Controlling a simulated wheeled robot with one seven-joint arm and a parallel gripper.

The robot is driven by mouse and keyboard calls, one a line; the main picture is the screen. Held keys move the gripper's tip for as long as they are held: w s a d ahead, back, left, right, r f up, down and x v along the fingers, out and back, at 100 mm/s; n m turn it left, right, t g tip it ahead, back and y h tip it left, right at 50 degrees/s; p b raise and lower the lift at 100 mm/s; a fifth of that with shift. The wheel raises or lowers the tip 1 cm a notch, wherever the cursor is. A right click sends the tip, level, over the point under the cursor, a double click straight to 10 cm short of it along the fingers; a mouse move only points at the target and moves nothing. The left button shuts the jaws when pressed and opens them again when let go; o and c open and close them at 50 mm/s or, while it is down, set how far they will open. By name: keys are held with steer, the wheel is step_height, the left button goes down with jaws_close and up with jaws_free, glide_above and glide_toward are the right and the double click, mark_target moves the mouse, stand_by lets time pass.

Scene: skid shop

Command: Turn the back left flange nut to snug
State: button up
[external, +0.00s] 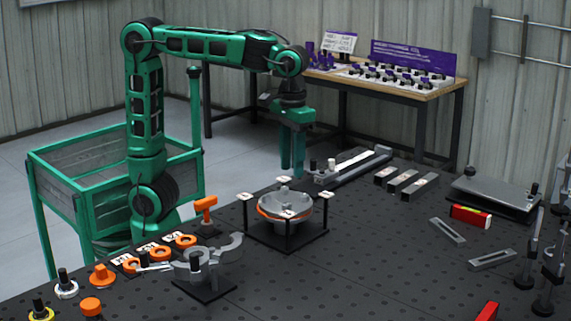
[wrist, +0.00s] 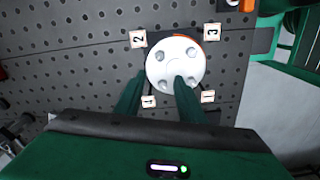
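A round pale flange (external: 285,205) with an orange edge sits in a black stand with four corner posts, each topped by a small white tag. In the wrist view the flange (wrist: 173,66) shows grey nuts (wrist: 167,53) near its rim, and the tags read 1 to 4. I cannot tell for sure which nut is the back left one, or how tight any is. My gripper (external: 292,172) points down above the far side of the stand. Its fingers (wrist: 157,78) are apart with nothing between them. The right finger partly overlaps the flange in the wrist view.
Left of the stand are a grey open-jawed fixture (external: 200,262), an orange-handled tool (external: 205,209) and several orange rings. A long grey rail (external: 352,168) lies behind right, with grey bars (external: 410,184) beside it. The dark perforated bench is clear in front of the stand.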

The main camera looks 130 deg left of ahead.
mark_target(306, 195)
steer(key=a+r+n, duration=0.1)
steer(key=a+n, duration=0.2)
steer(key=a, duration=0.3)
step_height(306, 195, down, 10)
steer(key=shift+d+f, duration=0.15)
steer(key=shift+f, duration=0.1)
steer(key=shift+c, duration=0.6)
jaws_close()
